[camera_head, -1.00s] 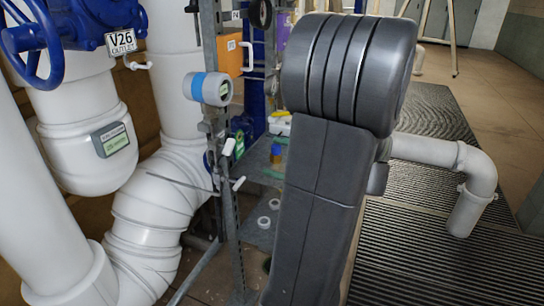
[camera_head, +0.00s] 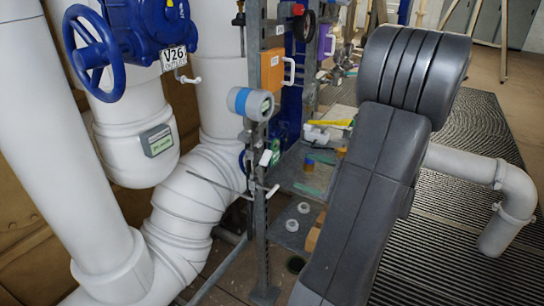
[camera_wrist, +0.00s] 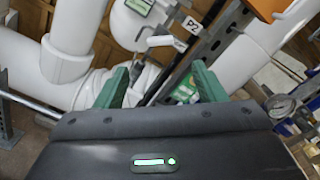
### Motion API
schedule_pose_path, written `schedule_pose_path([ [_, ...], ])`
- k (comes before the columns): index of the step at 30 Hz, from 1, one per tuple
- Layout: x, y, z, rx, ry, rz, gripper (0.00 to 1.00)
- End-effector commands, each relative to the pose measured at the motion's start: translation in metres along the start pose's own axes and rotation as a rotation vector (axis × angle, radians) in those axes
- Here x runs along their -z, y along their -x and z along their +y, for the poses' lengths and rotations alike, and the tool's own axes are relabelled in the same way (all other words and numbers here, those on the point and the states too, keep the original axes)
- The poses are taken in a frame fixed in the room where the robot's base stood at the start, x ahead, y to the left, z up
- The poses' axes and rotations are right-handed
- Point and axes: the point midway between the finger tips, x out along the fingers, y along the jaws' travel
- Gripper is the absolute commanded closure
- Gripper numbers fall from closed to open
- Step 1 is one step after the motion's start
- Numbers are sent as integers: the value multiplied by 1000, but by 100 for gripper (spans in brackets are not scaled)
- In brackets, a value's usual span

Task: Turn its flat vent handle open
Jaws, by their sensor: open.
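In the head view small white levers stick out from the steel post, an upper one (camera_head: 265,158) and a lower one (camera_head: 272,190). Another small white handle (camera_head: 188,79) is under the V26 tag (camera_head: 173,55). My arm hides my gripper there.
Large white pipes (camera_head: 190,205) fill the left, with a blue handwheel valve (camera_head: 92,48) above. A steel post (camera_head: 260,225) carries a blue-and-grey gauge (camera_head: 250,103) and an orange box (camera_head: 272,70). Shelves (camera_head: 308,180) hold small items. Ribbed matting (camera_head: 440,250) lies at right.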

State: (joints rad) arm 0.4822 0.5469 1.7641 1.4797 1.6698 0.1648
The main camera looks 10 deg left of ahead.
Motion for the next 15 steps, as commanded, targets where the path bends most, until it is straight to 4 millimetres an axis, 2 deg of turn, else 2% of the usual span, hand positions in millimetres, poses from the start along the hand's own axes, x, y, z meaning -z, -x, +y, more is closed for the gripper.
schedule_pose_path([
  [9,-2,-62,0,-4,-2,-2,36],
  [15,-1,-94,0,-3,-2,-2,36],
])
